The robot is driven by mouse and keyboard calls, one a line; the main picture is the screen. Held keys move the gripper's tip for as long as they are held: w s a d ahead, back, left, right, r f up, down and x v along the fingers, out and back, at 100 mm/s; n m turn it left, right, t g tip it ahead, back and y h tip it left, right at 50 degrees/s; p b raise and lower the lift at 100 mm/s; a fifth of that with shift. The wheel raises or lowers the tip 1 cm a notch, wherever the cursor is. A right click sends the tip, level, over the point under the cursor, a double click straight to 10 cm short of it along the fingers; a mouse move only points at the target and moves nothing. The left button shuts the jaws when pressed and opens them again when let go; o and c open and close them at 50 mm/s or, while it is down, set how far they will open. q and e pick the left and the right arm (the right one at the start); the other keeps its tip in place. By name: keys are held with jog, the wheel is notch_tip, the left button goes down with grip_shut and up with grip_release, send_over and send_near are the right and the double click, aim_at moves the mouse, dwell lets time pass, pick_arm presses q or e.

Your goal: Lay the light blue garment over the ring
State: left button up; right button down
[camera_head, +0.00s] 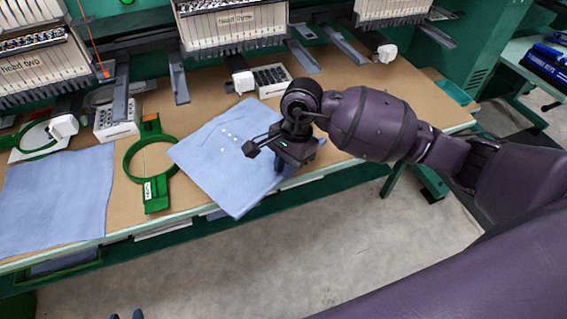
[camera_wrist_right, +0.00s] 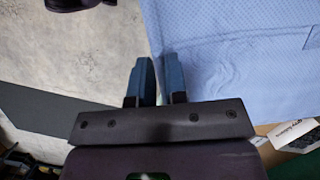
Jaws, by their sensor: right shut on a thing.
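The light blue garment (camera_head: 215,165) is spread near the table's front edge, with its lower corner reaching past the edge. It also fills the upper right of the right wrist view (camera_wrist_right: 235,60). The green ring (camera_head: 160,187) lies flat on the table just left of the garment. The garment's left corner meets the ring's right side; the ring's middle is uncovered. My right gripper (camera_head: 283,160) is at the garment's right side, and its fingers (camera_wrist_right: 160,75) are shut on the garment's edge in the right wrist view. My left gripper is not in view.
A second light blue garment (camera_head: 55,205) lies at the left of the tan tabletop (camera_head: 200,105). Another green ring (camera_head: 38,140) is behind it. Embroidery machine heads (camera_head: 235,25) with projecting arms stand along the back. Open floor (camera_head: 300,250) is in front.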

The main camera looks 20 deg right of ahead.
jog(key=m, duration=0.2)
jog(key=w+m+t, duration=0.1)
jog(key=m, duration=0.2)
jog(key=shift+w, duration=0.1)
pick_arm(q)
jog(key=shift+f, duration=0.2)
pick_arm(e)
jog(key=shift+f, duration=0.2)
jog(key=shift+d+b+x, duration=0.15)
jog(key=shift+b+x, duration=0.35)
jog(key=shift+x, duration=0.2)
jog(key=shift+d+b+x, duration=0.15)
jog(key=shift+b+x, duration=0.35)
jog(key=shift+x, duration=0.2)
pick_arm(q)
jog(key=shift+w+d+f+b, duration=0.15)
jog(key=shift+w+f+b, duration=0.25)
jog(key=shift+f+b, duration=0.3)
pick_arm(e)
jog(key=shift+d+x, duration=0.25)
jog(key=shift+x, duration=0.95)
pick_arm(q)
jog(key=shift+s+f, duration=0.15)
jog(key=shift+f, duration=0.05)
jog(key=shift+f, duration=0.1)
pick_arm(e)
jog(key=c, duration=1.1)
grip_release()
